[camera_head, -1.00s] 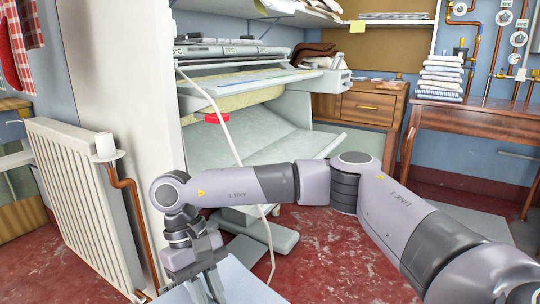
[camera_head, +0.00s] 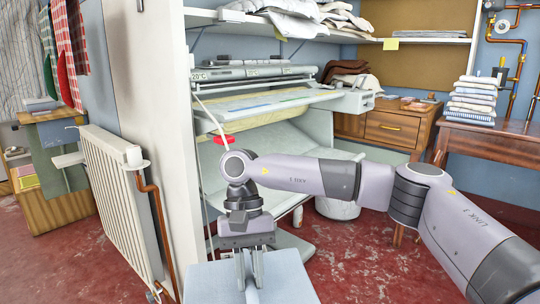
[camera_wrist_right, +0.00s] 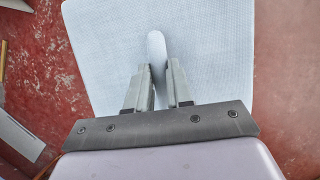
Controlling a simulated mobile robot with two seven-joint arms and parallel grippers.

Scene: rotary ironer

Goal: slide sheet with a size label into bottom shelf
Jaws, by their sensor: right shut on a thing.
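A pale blue folded sheet (camera_head: 205,283) lies flat and level under my right gripper (camera_head: 250,284), at the bottom of the head view. In the right wrist view the sheet (camera_wrist_right: 222,50) fills most of the picture, above the red floor. A white rounded tab (camera_wrist_right: 156,46) lies between the fingertips there; no writing on it can be read. My right gripper is shut on the sheet, seemingly at this tab. The sheet's near edge is cut off in the head view. My left gripper is not in view. I cannot tell which surface is the bottom shelf.
A rotary ironer (camera_head: 270,100) stands ahead, with a red piece (camera_head: 224,140) on its front. A white radiator (camera_head: 115,205) and wall panel (camera_head: 165,120) are at left. Wall shelves (camera_head: 425,41) hold folded linen. A folded stack (camera_head: 473,102) sits on the right table. Red floor lies between.

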